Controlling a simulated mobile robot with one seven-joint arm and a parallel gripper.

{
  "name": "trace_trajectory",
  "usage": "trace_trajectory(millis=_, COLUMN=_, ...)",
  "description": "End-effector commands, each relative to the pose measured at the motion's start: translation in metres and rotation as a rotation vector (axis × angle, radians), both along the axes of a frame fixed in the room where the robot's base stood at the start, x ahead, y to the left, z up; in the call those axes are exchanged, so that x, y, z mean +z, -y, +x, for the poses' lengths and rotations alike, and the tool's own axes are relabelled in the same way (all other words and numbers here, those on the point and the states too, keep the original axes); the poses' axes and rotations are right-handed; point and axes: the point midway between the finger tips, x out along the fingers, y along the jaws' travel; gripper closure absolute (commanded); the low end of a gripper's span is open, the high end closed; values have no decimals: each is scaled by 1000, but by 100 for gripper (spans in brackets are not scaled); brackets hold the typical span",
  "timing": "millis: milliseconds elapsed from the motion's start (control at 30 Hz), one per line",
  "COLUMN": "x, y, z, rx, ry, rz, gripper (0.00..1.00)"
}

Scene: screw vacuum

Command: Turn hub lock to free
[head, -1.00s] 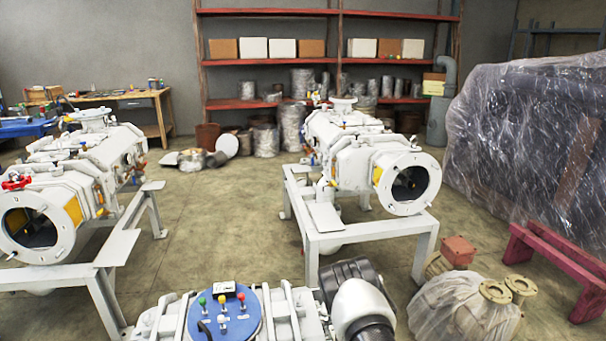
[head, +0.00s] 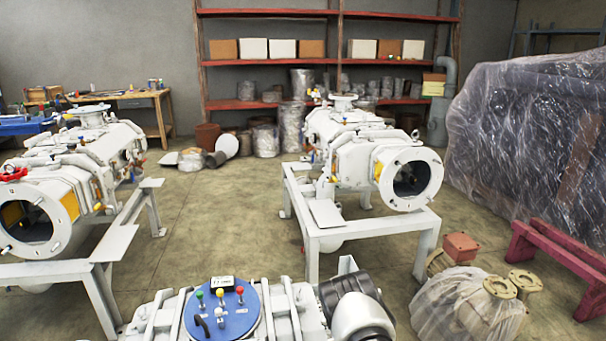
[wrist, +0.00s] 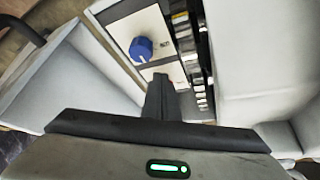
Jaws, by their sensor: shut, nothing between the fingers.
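In the wrist view, a blue knob (wrist: 141,49) with a pointer-like ridge stands on a pale panel. My gripper (wrist: 158,84) shows there with its dark fingers together and nothing between them. Its tips lie just below and right of the knob in the picture; I cannot tell whether they touch the panel. No label reading hub lock is legible. In the head view, a blue round plate (head: 248,318) on the nearest white machine (head: 284,318) bears green, red, yellow and white knobs and a dark curved handle. My gripper's fingers cannot be made out there.
Beside the knob in the wrist view runs a dark strip with several pale blocks (wrist: 186,52). White walls flank the panel closely. In the head view, white machines on stands occupy the left and right (head: 340,145). A wrapped bundle (head: 465,305) lies front right. Open floor (head: 215,215) lies between.

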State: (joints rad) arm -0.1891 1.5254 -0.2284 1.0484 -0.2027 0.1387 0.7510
Motion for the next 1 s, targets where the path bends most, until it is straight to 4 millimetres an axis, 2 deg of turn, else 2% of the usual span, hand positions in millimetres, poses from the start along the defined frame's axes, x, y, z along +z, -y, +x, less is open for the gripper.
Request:
trace_trajectory(millis=600, x=0, y=-1, z=3, rx=0, ry=1, rz=1, gripper=100)
trace_trajectory(millis=1000, x=0, y=-9, z=3, rx=1, ry=1, rz=-1, gripper=100)
